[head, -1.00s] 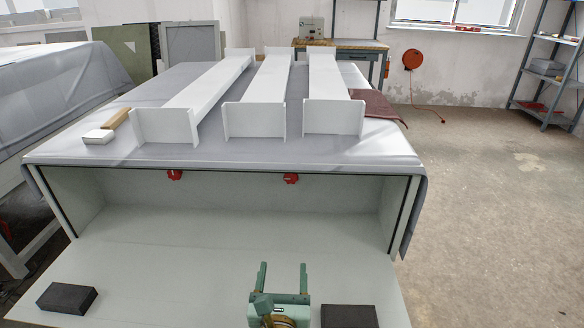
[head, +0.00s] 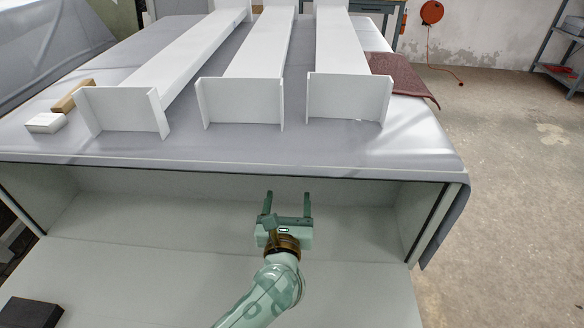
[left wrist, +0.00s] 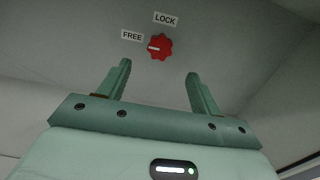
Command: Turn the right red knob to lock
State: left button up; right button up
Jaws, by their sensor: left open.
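A red knob (left wrist: 160,47) shows in the left wrist view on a pale grey panel, with a FREE label (left wrist: 132,35) to its left and a LOCK label (left wrist: 165,18) above it. The white mark on the knob points left toward FREE. My left gripper (left wrist: 157,70) is open and empty, with its fingers short of the knob and to either side of it. In the head view my left gripper (head: 287,194) is inside the open compartment under the table top. Both red knobs are hidden in the head view now. My right gripper is out of view.
The cloth-covered table top (head: 250,150) overhangs the compartment and carries several long white beams (head: 255,52). A dark block (head: 30,312) lies on the lower shelf (head: 130,275) at left. The compartment floor around my gripper is clear.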

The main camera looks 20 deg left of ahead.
pick_arm(q)
jog(key=b+x, duration=0.1)
jog(key=x, duration=0.4)
jog(key=b+x, duration=0.2)
jog(key=x, duration=0.3)
jog(key=shift+w+f, duration=0.25)
jog(key=shift+w, duration=0.05)
jog(key=shift+w+a+r, duration=0.15)
jog(key=shift+w, duration=0.15)
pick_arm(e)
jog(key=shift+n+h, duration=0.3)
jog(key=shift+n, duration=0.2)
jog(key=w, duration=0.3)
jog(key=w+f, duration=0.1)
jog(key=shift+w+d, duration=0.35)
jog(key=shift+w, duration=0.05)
pick_arm(q)
jog(key=c, duration=1)
